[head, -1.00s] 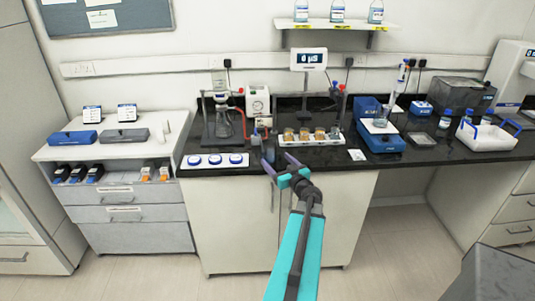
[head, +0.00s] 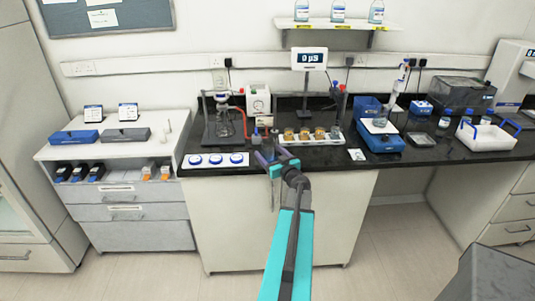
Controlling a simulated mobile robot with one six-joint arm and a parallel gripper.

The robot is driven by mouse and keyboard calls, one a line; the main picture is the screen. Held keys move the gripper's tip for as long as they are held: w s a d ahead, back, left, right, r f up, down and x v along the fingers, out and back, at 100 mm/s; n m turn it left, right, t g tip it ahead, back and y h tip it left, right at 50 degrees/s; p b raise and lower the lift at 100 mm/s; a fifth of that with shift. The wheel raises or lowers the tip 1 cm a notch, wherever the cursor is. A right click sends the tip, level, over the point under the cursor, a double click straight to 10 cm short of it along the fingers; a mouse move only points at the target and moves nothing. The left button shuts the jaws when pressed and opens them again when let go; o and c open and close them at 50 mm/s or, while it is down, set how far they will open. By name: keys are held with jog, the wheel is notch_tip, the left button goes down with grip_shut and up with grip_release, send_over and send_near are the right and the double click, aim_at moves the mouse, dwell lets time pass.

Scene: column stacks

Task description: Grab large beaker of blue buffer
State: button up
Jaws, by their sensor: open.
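My gripper (head: 268,154) is open at the front edge of the black bench, its fingers pointing towards the back. A small blue-grey vessel (head: 273,138) stands just beyond the fingertips, left of the rack of amber jars; it is partly hidden by them. It may be the beaker of blue buffer, but it is too small to tell. I see nothing held between the fingers.
A white rack of amber jars (head: 312,140) stands close right of my gripper. A white tray with blue-rimmed round items (head: 215,160) lies to the left, and a stand with glass flask (head: 224,125) behind it.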

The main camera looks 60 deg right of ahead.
jog(key=shift+w+d, duration=0.1)
jog(key=shift+p+x, duration=0.65)
jog(key=shift+x, duration=0.6)
jog(key=shift+p+x, duration=0.35)
jog(key=shift+x, duration=0.85)
jog(key=c, duration=1.2)
